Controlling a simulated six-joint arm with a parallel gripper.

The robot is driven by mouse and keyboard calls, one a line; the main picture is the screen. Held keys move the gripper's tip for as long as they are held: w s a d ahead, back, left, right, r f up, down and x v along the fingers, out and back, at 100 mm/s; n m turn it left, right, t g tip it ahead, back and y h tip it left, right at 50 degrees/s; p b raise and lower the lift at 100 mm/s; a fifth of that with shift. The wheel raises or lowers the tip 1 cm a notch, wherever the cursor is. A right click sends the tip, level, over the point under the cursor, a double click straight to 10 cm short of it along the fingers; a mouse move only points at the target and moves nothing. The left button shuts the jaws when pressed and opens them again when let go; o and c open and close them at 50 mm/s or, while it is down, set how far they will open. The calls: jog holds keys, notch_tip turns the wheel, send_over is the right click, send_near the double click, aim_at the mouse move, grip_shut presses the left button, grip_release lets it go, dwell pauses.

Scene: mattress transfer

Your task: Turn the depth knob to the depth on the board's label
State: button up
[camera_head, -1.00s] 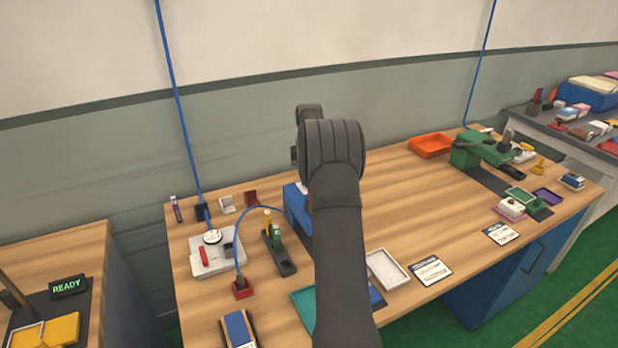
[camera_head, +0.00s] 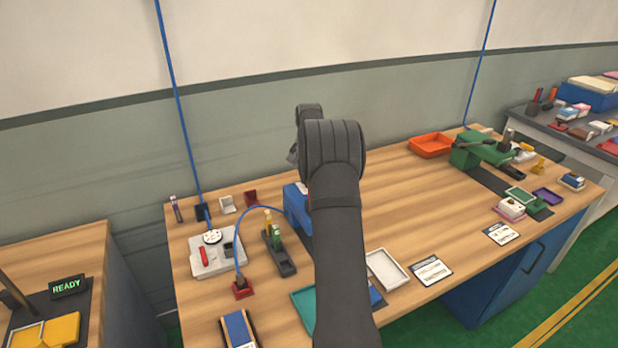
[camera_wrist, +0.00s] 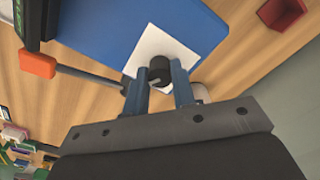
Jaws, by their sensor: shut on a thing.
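The dark depth knob (camera_wrist: 160,68) shows in the wrist view, in front of a white plate (camera_wrist: 160,45) on the blue machine (camera_wrist: 115,25). My gripper (camera_wrist: 160,78) is shut on the knob, with one blue-grey finger on each side of it. In the head view my dark arm hides the gripper, the knob and most of the blue machine (camera_head: 296,205). Any marks on the dial are too small to read. The board and its label cannot be told apart clearly; a printed card (camera_head: 430,270) lies on the table, its text unreadable.
An orange-tipped lever (camera_wrist: 38,63) sticks out beside the machine in the wrist view. A grey unit (camera_head: 215,258) with a blue hose and a dark stand with bottles (camera_head: 278,250) are to the left. A white tray (camera_head: 387,269) is at right. A green machine (camera_head: 485,150) stands farther right.

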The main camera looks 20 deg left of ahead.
jog(key=shift+r, duration=0.1)
jog(key=o, duration=1)
notch_tip(320, 180, up, 17)
jog(key=shift+r, duration=0.15)
notch_tip(320, 180, down, 18)
jog(key=shift+r, duration=0.25)
dwell(0.5)
